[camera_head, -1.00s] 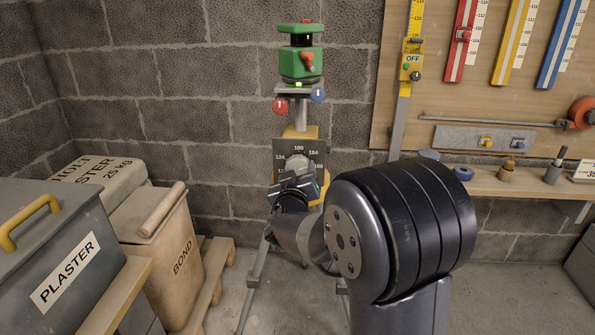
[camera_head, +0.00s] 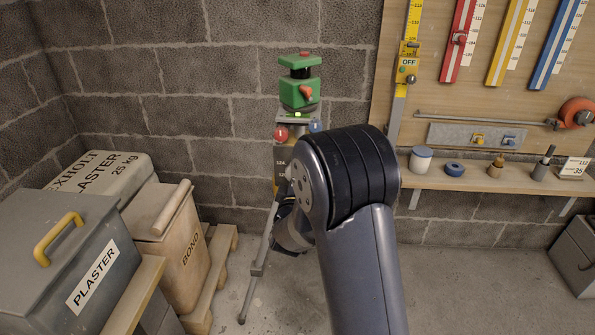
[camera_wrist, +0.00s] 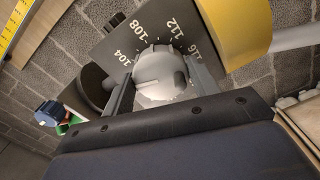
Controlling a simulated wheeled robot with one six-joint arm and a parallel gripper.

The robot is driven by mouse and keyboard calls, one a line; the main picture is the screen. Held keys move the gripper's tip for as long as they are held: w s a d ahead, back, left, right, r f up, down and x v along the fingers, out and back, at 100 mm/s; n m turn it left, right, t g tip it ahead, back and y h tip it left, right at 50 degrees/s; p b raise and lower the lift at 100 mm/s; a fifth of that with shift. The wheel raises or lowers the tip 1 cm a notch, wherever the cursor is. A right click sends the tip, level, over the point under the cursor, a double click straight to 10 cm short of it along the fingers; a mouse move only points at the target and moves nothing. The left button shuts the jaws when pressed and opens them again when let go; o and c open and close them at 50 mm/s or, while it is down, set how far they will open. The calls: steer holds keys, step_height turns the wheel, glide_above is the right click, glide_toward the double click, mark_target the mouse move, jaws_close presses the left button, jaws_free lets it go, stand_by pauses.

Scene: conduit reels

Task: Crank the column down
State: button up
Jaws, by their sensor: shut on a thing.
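The column is a tripod stand with a green laser instrument (camera_head: 299,92) on top; a tripod leg (camera_head: 258,265) shows below. In the wrist view a dark dial plate (camera_wrist: 120,38), marked 104 to 116, surrounds a pale round crank knob (camera_wrist: 160,72). My gripper (camera_wrist: 163,88) is shut on this knob, one finger on each side. In the head view my arm hides the gripper, the knob and most of the dial. A red knob (camera_head: 281,133) and a blue knob (camera_head: 315,126) sit below the instrument.
At right are a shelf (camera_head: 470,178) with small items and a pegboard (camera_head: 455,95) with a yellow staff carrying an OFF tag (camera_head: 408,62). Some floor at front right is clear.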

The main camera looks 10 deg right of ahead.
steer(key=shift+r+n+p, duration=0.1)
steer(key=shift+n+p, duration=0.6)
steer(key=shift+n, duration=0.6)
steer(key=o, duration=1)
steer(key=p+v, duration=0.1)
steer(key=v, duration=0.9)
steer(key=shift+s+a, duration=0.15)
steer(key=shift+s, duration=0.25)
